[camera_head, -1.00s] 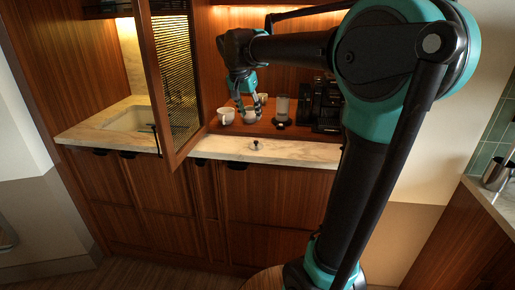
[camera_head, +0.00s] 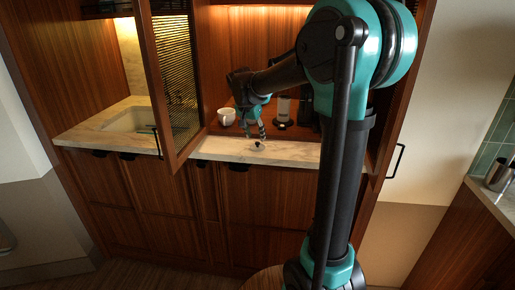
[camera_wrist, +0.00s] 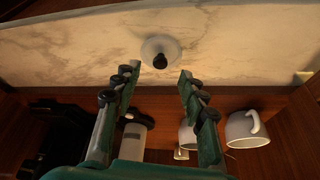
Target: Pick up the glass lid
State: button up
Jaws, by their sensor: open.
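The glass lid (camera_head: 258,146) is a small translucent disc with a dark knob, lying on the marble counter (camera_head: 215,147) near its front edge. In the wrist view the lid (camera_wrist: 160,50) is ahead of the fingertips, centred between them and apart from them. My gripper (camera_head: 259,131) is just above and behind the lid in the head view. In the wrist view my gripper (camera_wrist: 156,76) is open, with nothing between its fingers.
A white cup (camera_head: 227,116) stands on the wooden shelf behind; two white cups show in the wrist view, one at right (camera_wrist: 246,130). A clear container with a dark base (camera_head: 283,112) stands beside my gripper. An open cabinet door (camera_head: 172,85) is at left. The counter around the lid is clear.

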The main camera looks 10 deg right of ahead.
aim_at(257, 142)
jog(key=x, duration=0.4)
jog(key=shift+f, duration=0.2)
grip_shut()
